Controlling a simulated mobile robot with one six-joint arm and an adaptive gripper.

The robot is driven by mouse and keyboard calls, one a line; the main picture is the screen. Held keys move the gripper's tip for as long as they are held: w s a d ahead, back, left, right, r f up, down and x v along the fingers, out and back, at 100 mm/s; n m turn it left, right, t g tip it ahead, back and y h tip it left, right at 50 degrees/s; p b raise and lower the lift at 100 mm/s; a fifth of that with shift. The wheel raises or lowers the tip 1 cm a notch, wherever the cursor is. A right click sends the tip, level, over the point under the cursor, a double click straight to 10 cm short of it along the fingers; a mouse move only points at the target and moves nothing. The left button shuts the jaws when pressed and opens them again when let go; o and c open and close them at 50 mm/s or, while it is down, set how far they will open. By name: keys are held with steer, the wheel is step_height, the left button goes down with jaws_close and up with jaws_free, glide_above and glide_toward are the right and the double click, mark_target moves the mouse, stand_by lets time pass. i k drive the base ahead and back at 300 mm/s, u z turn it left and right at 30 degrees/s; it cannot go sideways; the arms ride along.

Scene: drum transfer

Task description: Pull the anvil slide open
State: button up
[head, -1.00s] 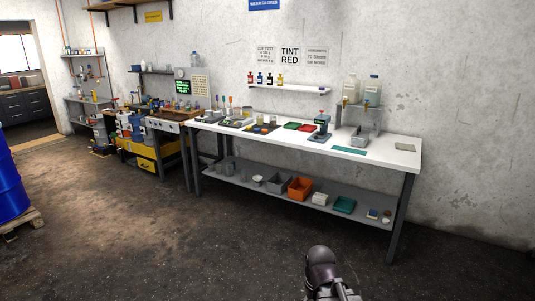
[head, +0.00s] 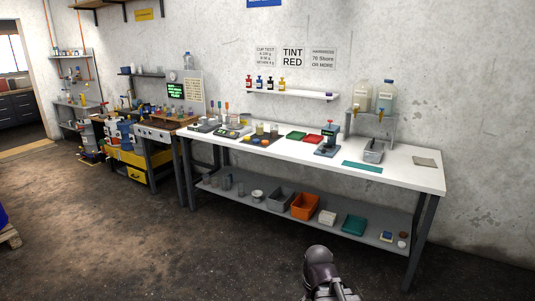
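Only a dark rounded part of my arm shows at the bottom of the head view, well short of the bench. My gripper's fingers are not in view.
The white workbench (head: 410,176) holds trays, cups, a teal mat (head: 362,167) and a metal tub (head: 374,152). Its lower shelf (head: 378,233) carries an orange bin (head: 305,206) and other containers. A pallet edge (head: 10,237) shows at far left. The floor before the bench is clear.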

mark_target(326, 148)
steer(key=z, duration=0.15)
steer(key=i, duration=1.8)
steer(key=z, duration=0.25)
steer(key=i, duration=1.3)
steer(key=z, duration=0.1)
